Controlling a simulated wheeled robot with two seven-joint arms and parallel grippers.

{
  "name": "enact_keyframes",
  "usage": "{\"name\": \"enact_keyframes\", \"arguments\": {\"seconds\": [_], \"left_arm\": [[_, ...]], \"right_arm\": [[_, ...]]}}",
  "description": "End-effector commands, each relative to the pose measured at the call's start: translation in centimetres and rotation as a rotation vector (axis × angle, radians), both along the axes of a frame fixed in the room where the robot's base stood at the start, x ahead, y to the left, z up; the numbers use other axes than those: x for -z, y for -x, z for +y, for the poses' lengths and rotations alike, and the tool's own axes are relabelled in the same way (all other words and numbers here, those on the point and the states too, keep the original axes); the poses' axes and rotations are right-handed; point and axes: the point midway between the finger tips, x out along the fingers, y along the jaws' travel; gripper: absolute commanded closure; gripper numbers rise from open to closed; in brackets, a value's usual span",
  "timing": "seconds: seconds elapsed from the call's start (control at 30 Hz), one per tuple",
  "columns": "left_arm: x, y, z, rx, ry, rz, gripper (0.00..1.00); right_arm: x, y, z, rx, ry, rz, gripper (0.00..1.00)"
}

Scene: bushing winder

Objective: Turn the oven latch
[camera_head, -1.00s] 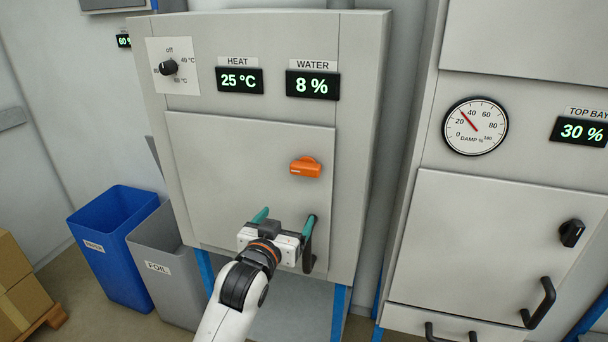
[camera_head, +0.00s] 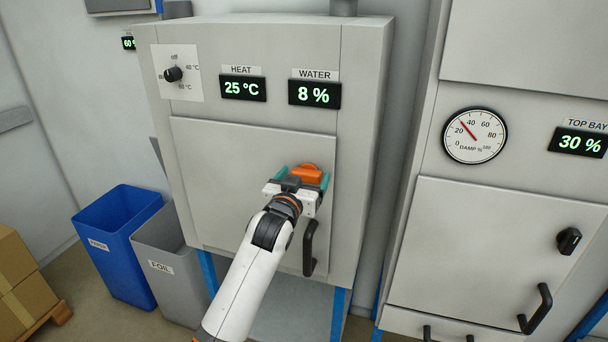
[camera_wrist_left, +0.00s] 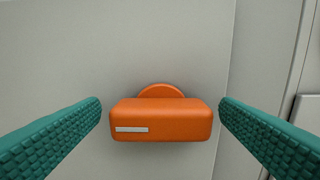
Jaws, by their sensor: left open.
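The oven latch (camera_head: 306,170) is an orange handle on the grey oven door (camera_head: 215,160), near its right edge. In the left wrist view the latch (camera_wrist_left: 160,120) lies level, with a round orange base behind it and a pale mark at its left end. My left gripper (camera_head: 303,176) is in front of the latch and partly hides it. Its teal fingers are open, one on each side of the latch (camera_wrist_left: 160,125), with gaps between fingers and latch. My right gripper is not in view.
A black vertical door handle (camera_head: 309,248) is just below and right of my left gripper. A heat knob (camera_head: 173,74) and displays sit above the door. Blue (camera_head: 118,240) and grey (camera_head: 168,262) bins stand at left. Another cabinet (camera_head: 490,250) stands at right.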

Motion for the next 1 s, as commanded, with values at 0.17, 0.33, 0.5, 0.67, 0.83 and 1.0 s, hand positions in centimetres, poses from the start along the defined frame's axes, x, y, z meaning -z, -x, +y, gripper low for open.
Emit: {"name": "enact_keyframes", "arguments": {"seconds": [0.17,0.33,0.5,0.67,0.83,1.0], "left_arm": [[-0.06,-0.45,-0.18,0.001,0.001,-0.002,0.15],[-0.03,-0.44,-0.17,0.001,0.0,-0.001,0.15],[-0.02,-0.42,-0.18,0.001,0.0,-0.001,0.39],[-0.01,-0.42,-0.17,0.001,0.0,-0.001,0.59],[-0.01,-0.42,-0.17,0.001,-0.012,-0.004,0.59],[-0.05,-0.4,-0.22,0.001,-0.066,-0.021,0.59]], "right_arm": [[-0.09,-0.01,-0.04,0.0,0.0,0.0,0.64],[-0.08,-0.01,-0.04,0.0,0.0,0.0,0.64],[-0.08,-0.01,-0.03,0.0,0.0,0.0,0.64],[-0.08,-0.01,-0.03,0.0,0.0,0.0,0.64],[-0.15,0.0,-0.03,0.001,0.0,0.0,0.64],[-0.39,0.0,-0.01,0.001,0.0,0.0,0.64]]}}
